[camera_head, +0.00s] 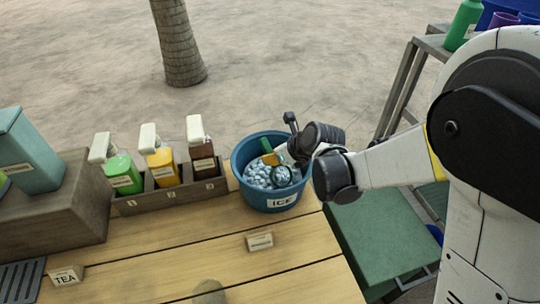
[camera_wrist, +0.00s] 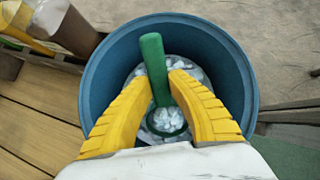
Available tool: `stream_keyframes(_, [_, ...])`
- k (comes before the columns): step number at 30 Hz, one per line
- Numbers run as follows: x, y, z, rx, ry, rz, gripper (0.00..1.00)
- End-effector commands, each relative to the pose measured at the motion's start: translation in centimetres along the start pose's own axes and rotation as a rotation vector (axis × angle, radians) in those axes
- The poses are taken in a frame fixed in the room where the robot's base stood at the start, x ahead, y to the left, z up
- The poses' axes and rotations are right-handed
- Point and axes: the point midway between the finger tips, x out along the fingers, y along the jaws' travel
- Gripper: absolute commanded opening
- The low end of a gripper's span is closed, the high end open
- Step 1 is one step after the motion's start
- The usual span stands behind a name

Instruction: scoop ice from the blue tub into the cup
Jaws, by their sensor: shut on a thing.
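The blue tub (camera_head: 266,200), labelled ICE, stands at the table's far right corner with pale ice cubes (camera_head: 258,174) in it. My gripper (camera_head: 271,159) reaches into the tub from the right, its yellow fingers shut on the scoop's green handle (camera_head: 265,145). In the wrist view the fingers (camera_wrist: 164,80) close on both sides of the green scoop (camera_wrist: 153,55). The scoop's round rim is low in the tub, with ice cubes (camera_wrist: 168,119) showing inside it. I cannot make out the cup for sure; a dull rounded shape (camera_head: 209,292) is cut off at the bottom edge.
A wooden rack (camera_head: 172,197) with green, yellow and brown pump bottles stands left of the tub. A small label block (camera_head: 260,241) lies in front of the tub, and a TEA sign (camera_head: 66,275) sits at left. The middle planks are mostly clear.

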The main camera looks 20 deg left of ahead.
Motion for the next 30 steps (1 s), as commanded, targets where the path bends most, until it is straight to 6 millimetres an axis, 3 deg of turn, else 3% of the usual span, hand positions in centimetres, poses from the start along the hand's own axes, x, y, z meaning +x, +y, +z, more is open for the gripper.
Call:
stream_keyframes(20, [-6.5,0.0,5.8,0.000,0.002,0.001,0.00])
stream_keyframes(30, [-6.8,0.1,9.1,-0.003,0.298,0.003,0.00])
